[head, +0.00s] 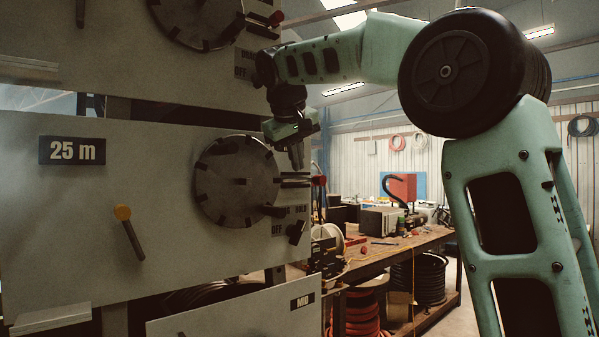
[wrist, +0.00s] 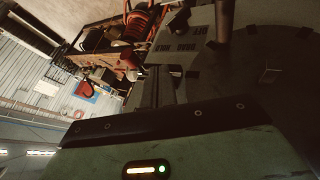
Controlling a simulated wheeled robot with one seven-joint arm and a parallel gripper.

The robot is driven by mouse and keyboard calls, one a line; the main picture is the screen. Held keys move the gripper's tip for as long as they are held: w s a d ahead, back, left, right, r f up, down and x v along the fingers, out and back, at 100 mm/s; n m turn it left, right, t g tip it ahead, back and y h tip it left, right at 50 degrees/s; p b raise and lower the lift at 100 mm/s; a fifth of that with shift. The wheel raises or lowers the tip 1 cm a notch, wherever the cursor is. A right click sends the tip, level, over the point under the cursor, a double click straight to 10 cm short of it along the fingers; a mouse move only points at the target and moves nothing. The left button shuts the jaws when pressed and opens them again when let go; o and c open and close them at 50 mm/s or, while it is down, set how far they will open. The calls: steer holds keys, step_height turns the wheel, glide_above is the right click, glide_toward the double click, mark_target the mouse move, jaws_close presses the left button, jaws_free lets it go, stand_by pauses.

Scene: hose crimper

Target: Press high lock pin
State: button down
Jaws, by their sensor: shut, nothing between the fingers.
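My gripper (head: 297,163) points down, its narrow fingertips together and empty. It is beside the right edge of the panel marked 25 m, just above a horizontal metal pin (head: 296,181) in the head view. The pin has a red end (head: 320,181) at the panel's edge. I cannot tell whether the fingertips touch it. No "high" label is readable, so I cannot tell which pin is the high one.
The 25 m panel (head: 70,215) carries a round notched dial (head: 237,181), a yellow-tipped lever (head: 131,230) and a small dark knob (head: 297,232) by OFF and HOLD marks. A lower panel (head: 230,320) is marked MID. A cluttered workbench (head: 385,252) stands behind on the right.

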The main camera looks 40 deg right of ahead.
steer(key=v, duration=0.6)
steer(key=shift+s+a+r+b, duration=0.2)
steer(key=shift+a+r+b, duration=0.05)
steer(key=shift+a+b, duration=0.05)
steer(key=shift+f, duration=0.1)
stand_by(0.3)
